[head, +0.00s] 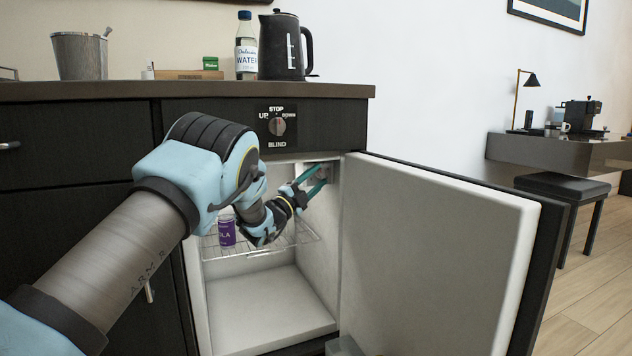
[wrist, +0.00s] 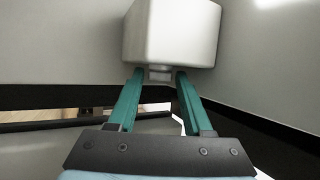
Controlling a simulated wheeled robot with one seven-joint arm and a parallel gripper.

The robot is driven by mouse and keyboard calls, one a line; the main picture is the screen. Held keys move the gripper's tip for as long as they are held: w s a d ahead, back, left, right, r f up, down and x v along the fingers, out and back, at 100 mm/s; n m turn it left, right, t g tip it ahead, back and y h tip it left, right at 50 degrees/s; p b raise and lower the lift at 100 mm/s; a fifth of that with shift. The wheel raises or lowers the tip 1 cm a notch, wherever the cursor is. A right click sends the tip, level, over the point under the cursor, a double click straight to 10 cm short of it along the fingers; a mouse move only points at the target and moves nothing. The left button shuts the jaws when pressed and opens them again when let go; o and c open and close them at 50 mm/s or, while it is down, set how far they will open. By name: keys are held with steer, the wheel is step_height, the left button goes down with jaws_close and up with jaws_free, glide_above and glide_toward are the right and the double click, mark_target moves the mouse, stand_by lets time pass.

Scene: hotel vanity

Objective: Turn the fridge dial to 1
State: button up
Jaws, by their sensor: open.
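The small fridge (head: 262,292) stands open, with its white door (head: 440,240) swung out to the right. A white box-shaped housing (wrist: 172,32) shows in the wrist view, with a small grey piece at its lower edge that looks like the fridge dial (wrist: 160,74). My gripper (head: 319,178) reaches into the upper right of the fridge. Its two teal fingers are apart, and in the wrist view the gripper (wrist: 160,76) has its fingertips on either side of the grey piece. I cannot tell whether they touch it. The dial's numbers are not visible.
A purple can (head: 227,231) stands on the wire shelf (head: 262,247) below my wrist. A separate knob marked BLIND (head: 277,126) is on the cabinet front above. The kettle (head: 284,48) and water bottle (head: 246,48) stand on the counter. The fridge door hems the right side.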

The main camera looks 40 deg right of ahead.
jaws_close()
stand_by(0.4)
steer(key=shift+f+b, duration=0.15)
steer(key=shift+b, duration=0.15)
